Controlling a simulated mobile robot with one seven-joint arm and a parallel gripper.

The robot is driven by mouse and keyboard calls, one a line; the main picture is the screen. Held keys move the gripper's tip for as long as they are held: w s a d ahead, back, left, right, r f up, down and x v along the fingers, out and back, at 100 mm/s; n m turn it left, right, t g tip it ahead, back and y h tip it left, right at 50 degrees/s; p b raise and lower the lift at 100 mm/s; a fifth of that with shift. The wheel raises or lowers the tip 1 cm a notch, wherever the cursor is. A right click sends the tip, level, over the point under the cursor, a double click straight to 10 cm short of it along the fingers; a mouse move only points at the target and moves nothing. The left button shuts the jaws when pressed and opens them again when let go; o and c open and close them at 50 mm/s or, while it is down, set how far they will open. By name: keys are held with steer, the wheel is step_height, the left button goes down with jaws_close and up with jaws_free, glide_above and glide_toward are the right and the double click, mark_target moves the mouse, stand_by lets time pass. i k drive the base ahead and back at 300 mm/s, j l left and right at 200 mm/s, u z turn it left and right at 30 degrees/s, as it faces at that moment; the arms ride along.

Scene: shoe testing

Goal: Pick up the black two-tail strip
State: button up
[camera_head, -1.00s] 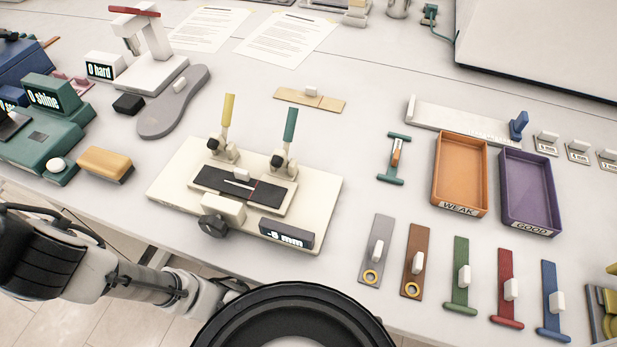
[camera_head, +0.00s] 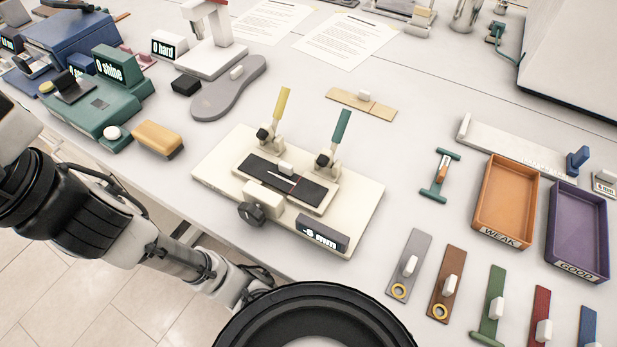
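The black strip (camera_head: 262,172) lies flat on a cream plate in the cream clamping fixture (camera_head: 215,174), in the middle of the table. A small white tab (camera_head: 286,168) stands on it, and a thin red line crosses it. I cannot make out its two tails from here. A yellow-handled clamp (camera_head: 281,108) and a green-handled clamp (camera_head: 341,127) stand upright along its far side. My arm shows at the left, off the table's front edge. My gripper does not show.
The fixture has a dark knob (camera_head: 251,213) and a display (camera_head: 323,233) in front. Several tabbed coloured strips lie to the right, near the orange WEAK tray (camera_head: 478,193) and purple GOOD tray (camera_head: 551,238). A tan block (camera_head: 158,138) and green device (camera_head: 92,118) stand left.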

mark_target(282, 176)
steer(key=l+u, duration=0.5)
steer(key=k+l+u, duration=0.15)
steer(key=u, duration=0.3)
steer(key=k+l+u, duration=0.2)
steer(key=l+u, duration=0.3)
